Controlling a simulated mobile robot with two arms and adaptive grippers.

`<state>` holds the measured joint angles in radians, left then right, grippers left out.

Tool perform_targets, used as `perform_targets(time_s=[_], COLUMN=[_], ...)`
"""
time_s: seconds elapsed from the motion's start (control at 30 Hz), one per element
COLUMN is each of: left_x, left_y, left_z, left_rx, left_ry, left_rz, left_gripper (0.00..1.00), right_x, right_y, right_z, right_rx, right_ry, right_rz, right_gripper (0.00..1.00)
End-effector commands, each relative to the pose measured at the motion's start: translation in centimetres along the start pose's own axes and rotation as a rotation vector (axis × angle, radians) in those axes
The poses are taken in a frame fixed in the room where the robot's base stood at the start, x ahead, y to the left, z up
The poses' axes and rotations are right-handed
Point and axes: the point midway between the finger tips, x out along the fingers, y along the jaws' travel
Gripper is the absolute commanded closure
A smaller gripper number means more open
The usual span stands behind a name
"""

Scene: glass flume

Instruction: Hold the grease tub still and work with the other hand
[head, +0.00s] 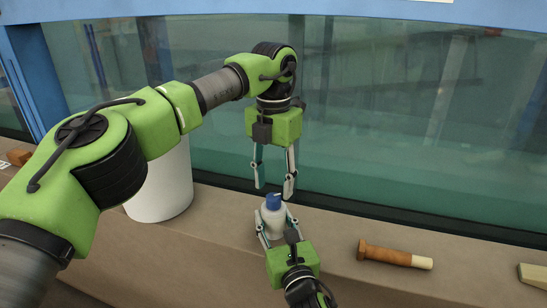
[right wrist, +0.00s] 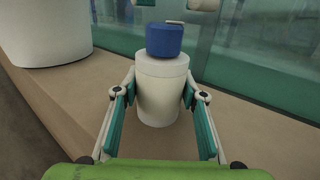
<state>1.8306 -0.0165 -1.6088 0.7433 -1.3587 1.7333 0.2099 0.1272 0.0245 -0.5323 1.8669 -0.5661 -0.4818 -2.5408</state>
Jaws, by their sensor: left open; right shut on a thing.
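The grease tub (head: 272,220) is a small white container with a blue cap (head: 273,201), upright on the brown ledge in front of the glass. My right gripper (head: 275,216) is shut on the tub's sides from the near side. In the right wrist view the white body (right wrist: 160,92) stands between its two fingers, with the blue cap (right wrist: 164,40) above them. My left gripper (head: 273,191) points down, open and empty, just above the cap. Its fingertips (right wrist: 175,4) show at the top of the right wrist view, on either side above the cap.
A large white cylinder (head: 165,190) stands on the ledge to the left, behind my left arm. The glass wall (head: 400,120) rises behind the ledge.

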Motion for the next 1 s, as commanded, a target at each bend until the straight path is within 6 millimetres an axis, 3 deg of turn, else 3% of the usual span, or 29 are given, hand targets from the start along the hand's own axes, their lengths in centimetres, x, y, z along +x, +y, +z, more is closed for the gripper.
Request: perform_targets(time_s=[0.1, 0.3, 0.6, 1.0], left_x=[-3.1, -6.6, -8.7, -9.1], left_y=[-0.1, -0.1, 0.0, 0.0], left_z=[0.1, 0.1, 0.0, 0.0], left_rx=[-0.002, -0.003, -0.001, -0.001], left_ry=[-0.004, -0.003, 0.000, 0.000], left_rz=[0.002, 0.001, 0.001, 0.000], left_gripper=[0.59, 0.59, 0.59, 0.59], right_x=[0.0, 0.0, 0.0, 0.0], right_y=[0.0, 0.0, 0.0, 0.0], right_z=[-0.1, -0.1, -0.1, -0.1], right_rx=[0.000, 0.000, 0.000, 0.000], right_ry=[0.002, 0.002, 0.002, 0.001], right_rz=[0.000, 0.000, 0.000, 0.000], right_gripper=[0.87, 0.87, 0.87, 0.87])
